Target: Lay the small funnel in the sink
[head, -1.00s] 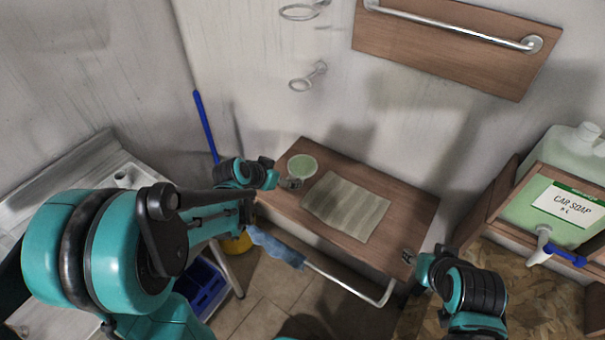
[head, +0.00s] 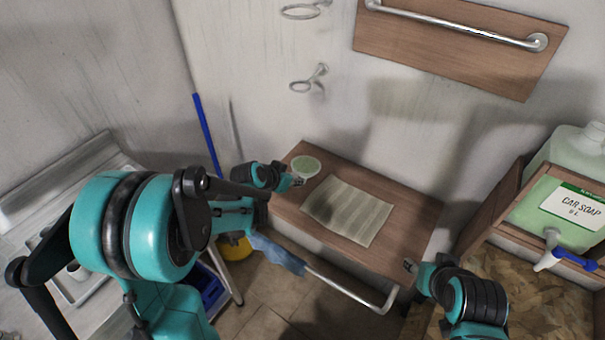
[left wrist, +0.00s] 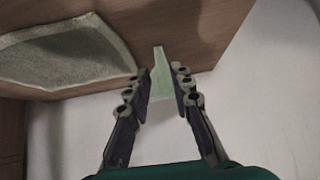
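The small funnel (head: 306,166), pale green and see-through with its round mouth facing up, shows over the back left corner of the wooden shelf. My left gripper (head: 298,181) is at its near side. In the left wrist view the funnel (left wrist: 160,80) stands between the two fingers (left wrist: 161,72), which appear closed on its sides. Whether it touches the shelf is hard to tell. The pale sink (head: 58,292) is at the far left, largely hidden by my left arm. My right gripper (head: 409,266) is by the shelf's front right corner, too small to read.
A striped cloth (head: 347,210) lies on the wooden shelf (head: 405,205). A metal rail (head: 345,290) with a blue cloth (head: 277,252) runs along its front. A car soap jug (head: 565,200) stands in a wooden holder at right. Wall rings (head: 310,78) are above.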

